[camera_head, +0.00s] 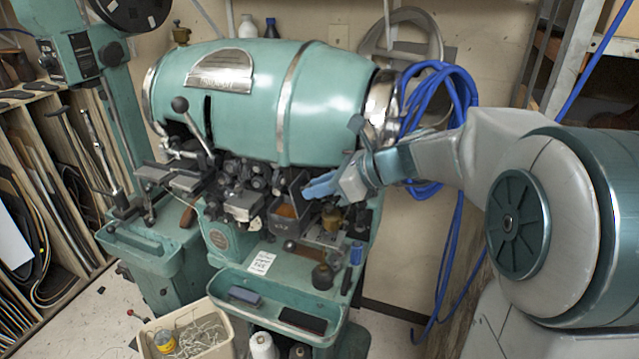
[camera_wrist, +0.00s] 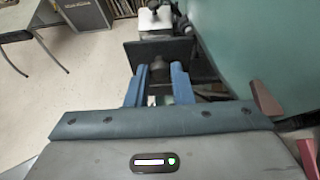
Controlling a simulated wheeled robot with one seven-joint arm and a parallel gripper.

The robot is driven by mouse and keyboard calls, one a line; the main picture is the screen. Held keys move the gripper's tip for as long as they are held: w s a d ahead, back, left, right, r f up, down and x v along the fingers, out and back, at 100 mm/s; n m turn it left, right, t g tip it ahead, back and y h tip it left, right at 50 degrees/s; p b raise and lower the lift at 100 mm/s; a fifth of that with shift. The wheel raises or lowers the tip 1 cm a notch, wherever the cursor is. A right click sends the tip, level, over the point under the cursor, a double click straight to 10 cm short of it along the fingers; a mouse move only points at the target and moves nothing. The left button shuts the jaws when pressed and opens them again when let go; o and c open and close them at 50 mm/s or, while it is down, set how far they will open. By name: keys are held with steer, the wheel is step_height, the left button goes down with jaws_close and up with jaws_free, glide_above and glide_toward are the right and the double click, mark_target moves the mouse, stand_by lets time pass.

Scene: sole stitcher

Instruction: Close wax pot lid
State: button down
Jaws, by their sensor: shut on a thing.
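The wax pot (camera_head: 331,217) is a small brass-coloured pot on the right end of the machine's work shelf, below the green barrel-shaped body. My gripper (camera_head: 318,187) is just above it, reaching in from the right with its blue fingers pointing left. In the wrist view, the fingers of my gripper (camera_wrist: 158,88) stand on either side of a small dark brownish piece, which I take to be the wax pot lid (camera_wrist: 159,70). The gripper is shut on it. The fingers hide much of the lid, and I cannot tell its exact angle over the pot.
A dark open box (camera_head: 288,208) stands close to the left of the pot. A dark round jar (camera_head: 322,276) and a blue spool (camera_head: 357,253) stand in front. The green barrel body (camera_head: 330,95) rises behind.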

steer(key=c, duration=1.3)
jaws_free()
steer(key=shift+o, duration=0.2)
steer(key=b+v, duration=0.2)
steer(key=v, duration=1.1)
steer(key=shift+d+r, duration=0.15)
steer(key=shift+d, duration=0.25)
steer(key=shift+s, duration=0.1)
